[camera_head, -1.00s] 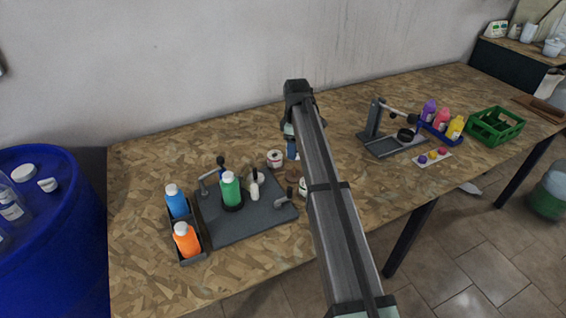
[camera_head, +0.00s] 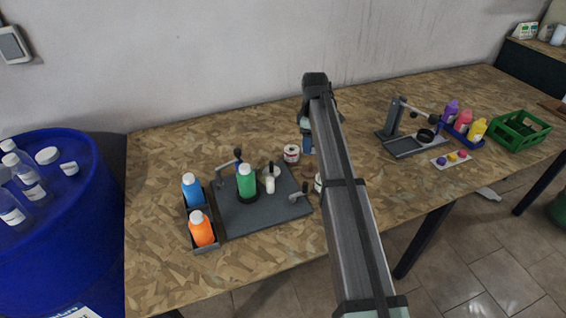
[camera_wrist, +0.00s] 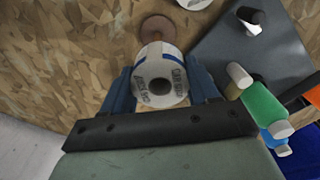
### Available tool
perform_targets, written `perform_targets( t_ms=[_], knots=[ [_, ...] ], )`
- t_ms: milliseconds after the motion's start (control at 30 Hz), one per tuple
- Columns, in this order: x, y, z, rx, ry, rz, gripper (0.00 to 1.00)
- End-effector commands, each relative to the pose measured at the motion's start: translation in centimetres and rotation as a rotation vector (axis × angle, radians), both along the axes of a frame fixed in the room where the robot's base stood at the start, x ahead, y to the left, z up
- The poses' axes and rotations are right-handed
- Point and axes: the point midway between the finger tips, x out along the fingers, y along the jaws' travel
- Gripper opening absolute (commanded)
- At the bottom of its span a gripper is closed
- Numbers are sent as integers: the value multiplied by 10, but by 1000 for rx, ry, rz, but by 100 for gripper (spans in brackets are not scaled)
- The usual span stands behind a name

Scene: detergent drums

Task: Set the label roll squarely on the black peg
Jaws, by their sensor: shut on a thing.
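The label roll (camera_wrist: 162,75) is white with a blue band and dark print. It sits between the blue fingers of my gripper (camera_wrist: 161,92), which is shut on it. Its end face with the dark centre hole faces the wrist camera. I cannot clearly pick out the black peg. A round brown disc (camera_wrist: 155,28) lies just beyond the roll in the wrist view; whether it bears a peg I cannot tell.
The grey plate (camera_head: 235,217) carries a green bottle (camera_head: 246,182), a small white piece (camera_head: 269,180) and dark-knobbed levers. Blue and orange bottles stand at its left. A grey stand (camera_head: 410,147), coloured bottles and a green crate (camera_head: 520,132) are to the right. The table behind is clear.

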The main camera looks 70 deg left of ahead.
Motion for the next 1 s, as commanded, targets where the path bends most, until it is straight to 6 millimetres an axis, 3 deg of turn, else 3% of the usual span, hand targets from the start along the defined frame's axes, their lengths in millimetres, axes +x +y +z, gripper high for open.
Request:
perform_targets(
  t_ms=[300,500,1000],
  knots=[
    [-85,24,7,8,-2,95,28],
    [-129,31,13,9,-2,124,28],
    [-129,28,8,-1,1,-8,28]
  ],
)
